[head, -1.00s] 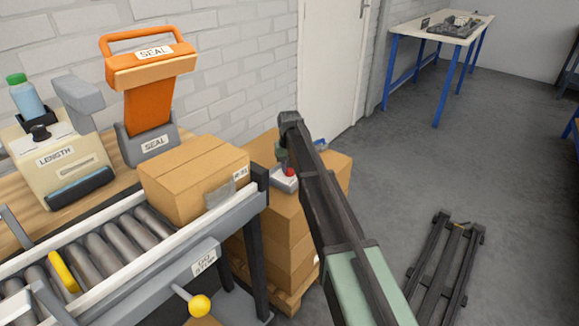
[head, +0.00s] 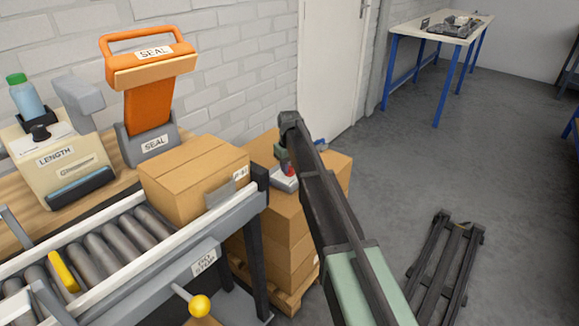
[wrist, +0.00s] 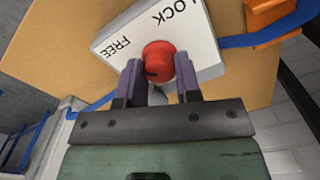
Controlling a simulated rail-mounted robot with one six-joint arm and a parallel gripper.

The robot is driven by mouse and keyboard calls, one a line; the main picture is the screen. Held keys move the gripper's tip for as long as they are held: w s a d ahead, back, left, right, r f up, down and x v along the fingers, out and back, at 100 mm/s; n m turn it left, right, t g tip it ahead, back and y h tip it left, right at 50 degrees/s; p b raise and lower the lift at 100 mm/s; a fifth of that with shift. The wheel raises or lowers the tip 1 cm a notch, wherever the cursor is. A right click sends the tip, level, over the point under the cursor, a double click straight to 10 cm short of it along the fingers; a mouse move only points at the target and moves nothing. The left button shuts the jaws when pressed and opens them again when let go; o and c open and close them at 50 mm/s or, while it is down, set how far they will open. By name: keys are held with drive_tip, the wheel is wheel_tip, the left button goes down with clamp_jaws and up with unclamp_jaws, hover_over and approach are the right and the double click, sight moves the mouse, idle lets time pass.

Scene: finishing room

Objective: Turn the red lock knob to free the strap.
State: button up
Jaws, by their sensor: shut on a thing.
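The red lock knob (wrist: 158,60) sits on a white plate (wrist: 200,40) marked LOCK and FREE in the wrist view. My gripper (wrist: 158,82) has one finger on each side of the knob and is shut on it. A dark mark on the knob's lower left points roughly towards the FREE side. A blue strap (wrist: 262,38) runs from the plate's right side, and more blue strap shows at its lower left. In the head view the knob (head: 289,170) is partly hidden by my arm.
The plate rests on stacked cardboard boxes (head: 280,235) on a pallet. A roller conveyor (head: 120,240) with a carton (head: 190,180) stands to the left. Open grey floor (head: 400,180) lies to the right, with a dark low frame (head: 447,262) on it.

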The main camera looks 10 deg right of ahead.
sight(290, 167)
drive_tip(key=o, duration=0.9)
wheel_tip(290, 167, up, 11)
drive_tip(key=p, duration=1)
drive_tip(key=shift+f+p, duration=0.15)
drive_tip(key=shift+p, duration=0.25)
